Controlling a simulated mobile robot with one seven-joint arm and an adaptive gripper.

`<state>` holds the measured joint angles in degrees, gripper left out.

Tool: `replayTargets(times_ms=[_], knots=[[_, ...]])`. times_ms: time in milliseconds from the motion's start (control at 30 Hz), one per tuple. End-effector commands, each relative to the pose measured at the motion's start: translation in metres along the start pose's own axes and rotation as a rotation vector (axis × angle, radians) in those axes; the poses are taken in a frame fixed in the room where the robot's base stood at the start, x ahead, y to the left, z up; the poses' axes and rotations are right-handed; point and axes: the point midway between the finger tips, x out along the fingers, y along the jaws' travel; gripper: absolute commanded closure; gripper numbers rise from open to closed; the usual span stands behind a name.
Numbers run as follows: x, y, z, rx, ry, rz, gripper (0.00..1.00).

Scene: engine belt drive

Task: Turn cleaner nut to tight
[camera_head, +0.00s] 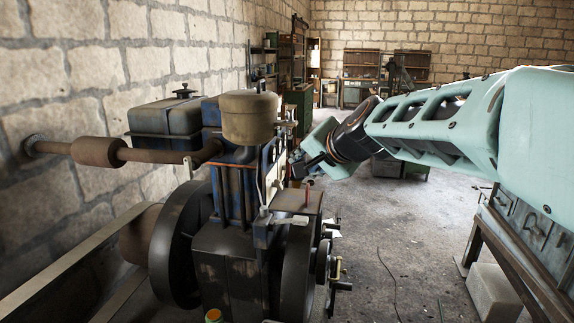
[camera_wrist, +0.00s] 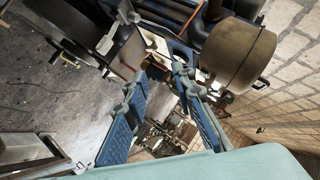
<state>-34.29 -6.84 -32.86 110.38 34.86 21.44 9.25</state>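The cleaner is a tan round canister (camera_head: 249,118) on top of the engine. A small dark nut or knob (camera_head: 261,86) stands on its lid; I cannot tell its tightness. In the wrist view the canister (camera_wrist: 236,54) is at upper right, and a small wing-shaped piece (camera_wrist: 262,83), apparently the nut, shows at its lower edge. My gripper (camera_head: 300,166) is right of and lower than the canister, beside the engine. In the wrist view my gripper (camera_wrist: 158,74) has its two blue fingers apart with nothing held between them. It does not touch the nut.
The engine (camera_head: 225,185) has flywheels (camera_head: 180,245), a rusty exhaust pipe (camera_head: 97,151) and a dark tank (camera_head: 165,128) close by. A workbench (camera_head: 520,245) stands at right, with a pale block (camera_head: 494,291) below. The floor between is mostly clear.

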Motion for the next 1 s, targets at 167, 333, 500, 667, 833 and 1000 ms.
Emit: replayTargets(times_ms=[167, 333, 500, 667, 833, 1000], knots=[[-0.026, 0.004, 0.011, -0.049, -0.048, 0.015, 0.76], [-0.036, 0.008, 0.019, -0.077, -0.072, 0.023, 0.76], [-0.038, 0.010, 0.022, -0.085, -0.079, 0.025, 0.76], [-0.038, 0.010, 0.022, -0.085, -0.078, 0.025, 0.76], [-0.051, 0.010, 0.025, -0.105, -0.093, 0.032, 0.76], [-0.109, 0.021, 0.051, -0.230, -0.177, 0.079, 0.76]])
